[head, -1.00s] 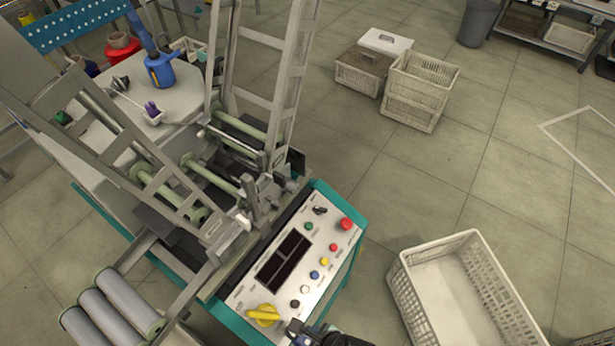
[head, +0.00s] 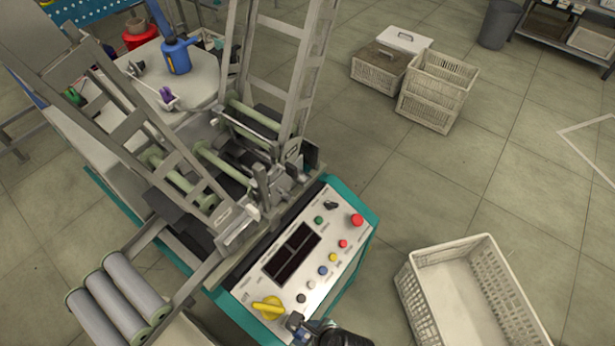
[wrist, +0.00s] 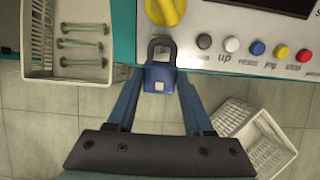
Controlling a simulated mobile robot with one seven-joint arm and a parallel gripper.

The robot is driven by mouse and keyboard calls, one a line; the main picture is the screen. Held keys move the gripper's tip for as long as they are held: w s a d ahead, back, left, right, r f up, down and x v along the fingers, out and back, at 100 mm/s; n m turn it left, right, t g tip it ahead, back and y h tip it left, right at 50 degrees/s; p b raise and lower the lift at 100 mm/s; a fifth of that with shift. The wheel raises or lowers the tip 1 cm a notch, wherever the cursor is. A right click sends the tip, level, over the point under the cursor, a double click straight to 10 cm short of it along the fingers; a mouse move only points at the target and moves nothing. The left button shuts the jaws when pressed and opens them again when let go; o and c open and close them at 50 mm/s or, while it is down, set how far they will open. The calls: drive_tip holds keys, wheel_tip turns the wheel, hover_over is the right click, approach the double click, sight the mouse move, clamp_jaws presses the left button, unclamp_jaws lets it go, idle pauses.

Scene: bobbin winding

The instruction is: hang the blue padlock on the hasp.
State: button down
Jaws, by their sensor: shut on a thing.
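The blue padlock (wrist: 160,79) is upright between my two blue fingertips in the wrist view, its dark shackle pointing up toward the control panel. My gripper (wrist: 159,88) is shut on the padlock's body. In the head view my gripper (head: 303,329) is at the bottom edge, by the panel's near corner, and a small blue part of the padlock (head: 294,321) shows there. A yellow rotary handle (head: 268,308) is on the panel just left of it; it also shows above the shackle in the wrist view (wrist: 165,11). I cannot make out a separate hasp.
The control panel (head: 322,230) has several coloured buttons and a dark display. Grey rollers (head: 118,297) lie left of it. An empty white crate (head: 455,262) stands on the floor at right. The wrist view shows a tray of bobbins (wrist: 38,66) at upper left.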

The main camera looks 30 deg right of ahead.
drive_tip(key=shift+w+a+f+b, duration=0.1)
drive_tip(key=shift+w+f+b, duration=0.25)
drive_tip(key=shift+f, duration=0.25)
drive_tip(key=shift+w+f+b, duration=0.1)
drive_tip(key=shift+f+b, duration=0.2)
drive_tip(key=shift+f, duration=0.05)
drive_tip(key=shift+b+x, duration=0.5)
drive_tip(key=shift+x, duration=0.3)
drive_tip(key=shift+s+f, duration=0.3)
drive_tip(key=shift+s, duration=0.2)
idle(0.8)
drive_tip(key=shift+c, duration=1.1)
unclamp_jaws()
drive_tip(key=shift+w, duration=0.1)
drive_tip(key=shift+r, duration=0.15)
